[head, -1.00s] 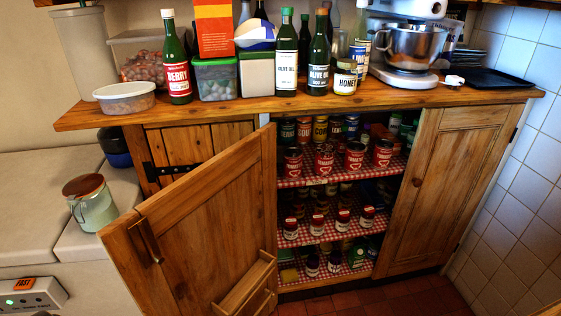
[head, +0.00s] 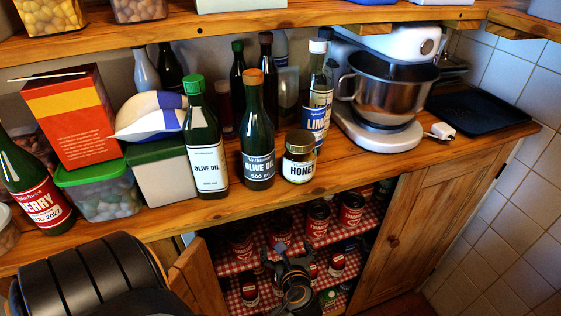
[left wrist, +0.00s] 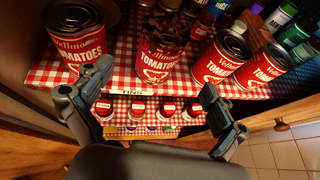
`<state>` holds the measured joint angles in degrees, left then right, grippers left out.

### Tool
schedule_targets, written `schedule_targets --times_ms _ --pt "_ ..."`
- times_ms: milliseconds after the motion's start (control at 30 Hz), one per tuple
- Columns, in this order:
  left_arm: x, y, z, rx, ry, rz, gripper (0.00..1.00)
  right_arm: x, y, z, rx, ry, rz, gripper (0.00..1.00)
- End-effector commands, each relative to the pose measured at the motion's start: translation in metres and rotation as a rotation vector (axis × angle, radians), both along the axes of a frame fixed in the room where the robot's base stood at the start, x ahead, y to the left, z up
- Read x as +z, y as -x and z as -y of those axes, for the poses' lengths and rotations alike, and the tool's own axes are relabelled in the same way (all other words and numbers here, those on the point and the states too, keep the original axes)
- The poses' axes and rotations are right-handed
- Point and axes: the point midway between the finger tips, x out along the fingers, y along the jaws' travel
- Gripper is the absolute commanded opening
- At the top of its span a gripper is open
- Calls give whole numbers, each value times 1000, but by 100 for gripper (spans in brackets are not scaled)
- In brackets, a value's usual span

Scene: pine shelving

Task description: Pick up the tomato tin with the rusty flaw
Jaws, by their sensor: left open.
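Several red tomato tins stand in a row on the cabinet's upper checked shelf. In the left wrist view, the second tin from the left (left wrist: 163,52) has a brown, rusty-looking patch over its upper label and rim. It appears to be the second tin in the head view (head: 280,226). The leftmost tin (left wrist: 76,38) and the two right tins (left wrist: 222,57) (left wrist: 266,67) look clean red. My left gripper (left wrist: 155,84) is open and empty, its fingers spread in front of and below the rusty tin; it also shows in the head view (head: 293,250). My right gripper is not in view.
A lower shelf holds small jars (left wrist: 138,109). Darker tins and jars stand behind the tomato tins. The left cabinet door (head: 197,278) is open beside my arm; the right door (head: 415,210) is at the right. The counter above carries bottles, a honey jar (head: 299,157) and a mixer (head: 388,95).

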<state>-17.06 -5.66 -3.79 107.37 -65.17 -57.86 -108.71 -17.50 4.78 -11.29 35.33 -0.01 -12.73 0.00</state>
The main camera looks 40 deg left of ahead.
Motion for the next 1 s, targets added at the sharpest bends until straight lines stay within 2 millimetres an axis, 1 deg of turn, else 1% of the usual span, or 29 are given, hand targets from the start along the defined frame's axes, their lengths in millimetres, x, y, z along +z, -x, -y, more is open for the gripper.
schedule_targets --times_ms 33,100,233,367,500,600,800,1000 --pt "-3 -7 -9 -1 -6 -1 96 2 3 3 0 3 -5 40" --pt "-9 -15 -19 0 -3 1 96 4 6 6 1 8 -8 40" --pt "-18 -26 -32 0 -3 1 96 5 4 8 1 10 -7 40" --pt "-23 -31 -38 -1 1 1 96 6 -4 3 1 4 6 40" --pt "-27 -37 -46 0 1 2 96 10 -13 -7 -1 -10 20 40" --pt "-33 -45 -55 0 0 2 96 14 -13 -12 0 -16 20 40" --pt "-45 -58 -72 -2 1 2 96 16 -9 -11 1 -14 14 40" --pt "-48 -60 -75 -1 2 3 96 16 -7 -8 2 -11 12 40"
